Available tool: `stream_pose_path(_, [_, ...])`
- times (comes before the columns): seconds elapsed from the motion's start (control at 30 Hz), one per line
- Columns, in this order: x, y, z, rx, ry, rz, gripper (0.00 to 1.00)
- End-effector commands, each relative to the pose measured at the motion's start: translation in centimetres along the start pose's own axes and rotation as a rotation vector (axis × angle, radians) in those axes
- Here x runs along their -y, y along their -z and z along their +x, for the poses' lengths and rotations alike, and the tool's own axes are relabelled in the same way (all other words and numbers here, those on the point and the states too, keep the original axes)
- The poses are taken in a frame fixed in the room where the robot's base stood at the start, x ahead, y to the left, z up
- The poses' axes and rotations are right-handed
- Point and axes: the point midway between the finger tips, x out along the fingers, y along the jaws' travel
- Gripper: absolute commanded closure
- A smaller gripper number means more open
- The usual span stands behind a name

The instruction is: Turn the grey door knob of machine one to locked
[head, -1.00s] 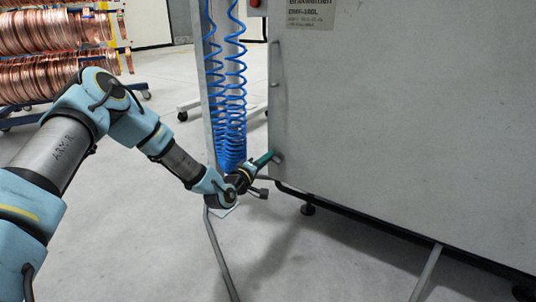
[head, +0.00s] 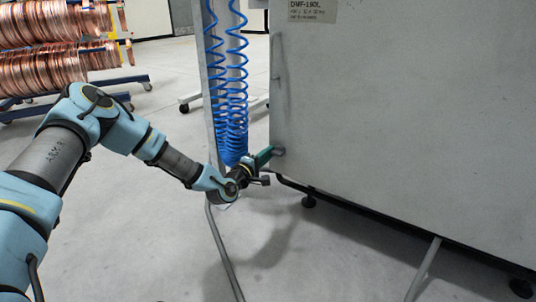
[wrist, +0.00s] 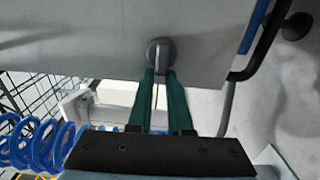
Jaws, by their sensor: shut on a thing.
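The grey door knob (wrist: 160,52) sits on the light grey face of machine one (wrist: 90,30), near its edge. In the wrist view the two green fingers of my gripper (wrist: 162,78) lie on either side of the knob's lower part, shut on it. In the head view the gripper (head: 267,155) reaches the lower left corner of the machine (head: 400,110). There the knob (head: 279,151) shows as a small grey piece at the fingertips. The knob's grip part is partly hidden between the fingers, and I cannot read any lock marking.
A blue coiled hose (head: 230,100) hangs by a grey post (head: 205,70) close behind my gripper. A dark bent pipe (wrist: 262,45) runs beside the machine's edge. Copper coils (head: 45,70) stand on a rack at the back left. The floor in front is open.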

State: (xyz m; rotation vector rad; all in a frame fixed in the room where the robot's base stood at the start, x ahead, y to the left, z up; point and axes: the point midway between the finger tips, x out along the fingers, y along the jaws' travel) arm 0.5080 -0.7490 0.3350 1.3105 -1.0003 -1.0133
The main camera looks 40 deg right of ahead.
Motion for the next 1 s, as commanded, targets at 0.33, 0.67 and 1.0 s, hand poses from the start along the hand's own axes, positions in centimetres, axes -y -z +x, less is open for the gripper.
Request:
stream_pose_path(0.33, [0.1,-1.6,0.0,0.03,0.006,-0.005,0.69])
stream_pose_path(0.67, [0.1,-1.0,0.0,0.019,0.004,-0.002,0.53])
stream_pose_path(1.0, [-0.3,-0.8,-3.4,0.016,0.006,-0.003,0.53])
